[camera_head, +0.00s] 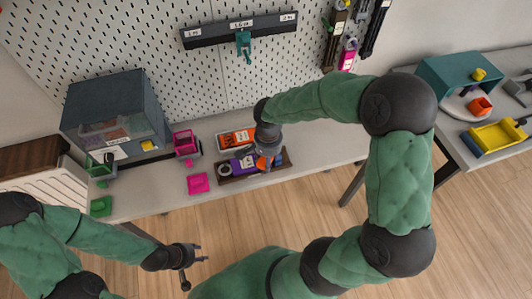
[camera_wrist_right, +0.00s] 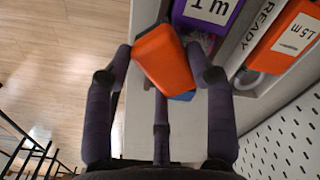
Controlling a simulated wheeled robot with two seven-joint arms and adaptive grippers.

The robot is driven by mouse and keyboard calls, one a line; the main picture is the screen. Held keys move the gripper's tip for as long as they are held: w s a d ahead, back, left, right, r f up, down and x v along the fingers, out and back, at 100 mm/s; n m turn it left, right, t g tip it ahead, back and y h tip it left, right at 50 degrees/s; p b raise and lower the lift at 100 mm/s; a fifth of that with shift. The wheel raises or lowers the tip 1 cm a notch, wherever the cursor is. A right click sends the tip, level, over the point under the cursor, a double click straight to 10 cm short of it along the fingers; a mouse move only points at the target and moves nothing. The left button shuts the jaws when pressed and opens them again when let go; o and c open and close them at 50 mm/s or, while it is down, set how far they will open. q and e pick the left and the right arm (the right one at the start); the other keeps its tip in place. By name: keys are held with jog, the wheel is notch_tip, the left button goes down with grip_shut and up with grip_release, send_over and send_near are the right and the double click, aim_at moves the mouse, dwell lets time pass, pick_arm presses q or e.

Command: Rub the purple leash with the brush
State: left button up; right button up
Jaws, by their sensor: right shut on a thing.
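The purple leash (camera_head: 243,163), labelled "1 m", lies on a brown tray (camera_head: 240,178) at the front of the table. It also shows at the top of the right wrist view (camera_wrist_right: 207,14). My right gripper (camera_head: 267,152) is over the right part of that tray, beside the leash. In the right wrist view my right gripper (camera_wrist_right: 167,65) is shut on an orange block (camera_wrist_right: 163,58), which appears to be the brush. Its underside is hidden, and I cannot tell whether it touches the leash. My left gripper (camera_head: 200,255) is open and empty in front of the table, above the floor.
An orange leash (camera_head: 237,138) lies in a light tray behind, marked "READY" in the right wrist view. A blue thing (camera_wrist_right: 184,96) shows below the brush. A pink block (camera_head: 198,183), pink stand (camera_head: 186,144) and grey cabinet (camera_head: 115,112) are left. The table's right part is clear.

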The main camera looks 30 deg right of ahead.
jog(key=shift+s+a, duration=0.15)
jog(key=shift+a, duration=0.15)
jog(key=shift+w+d+f, duration=0.1)
jog(key=shift+w+d, duration=0.1)
jog(key=shift+w, duration=0.55)
jog(key=shift+w+d+f, duration=0.1)
jog(key=shift+w+d, duration=0.05)
jog(key=shift+w, duration=0.6)
jog(key=shift+w+d+r, duration=0.1)
jog(key=shift+w+d, duration=0.1)
jog(key=shift+w, duration=0.55)
jog(key=shift+w+d, duration=0.15)
jog(key=shift+w, duration=0.55)
jog(key=shift+w+d, duration=0.1)
jog(key=shift+w, duration=0.2)
jog(key=shift+s, duration=0.1)
jog(key=shift+s+a+f+b, duration=0.15)
jog(key=shift+s+a+b, duration=0.1)
jog(key=shift+s, duration=0.85)
jog(key=shift+s+a+f+b, duration=0.2)
jog(key=shift+s+a, duration=0.1)
jog(key=shift+s, duration=0.8)
jog(key=shift+s+a+f+b, duration=0.1)
jog(key=shift+s+a+b, duration=0.15)
jog(key=shift+s, duration=0.85)
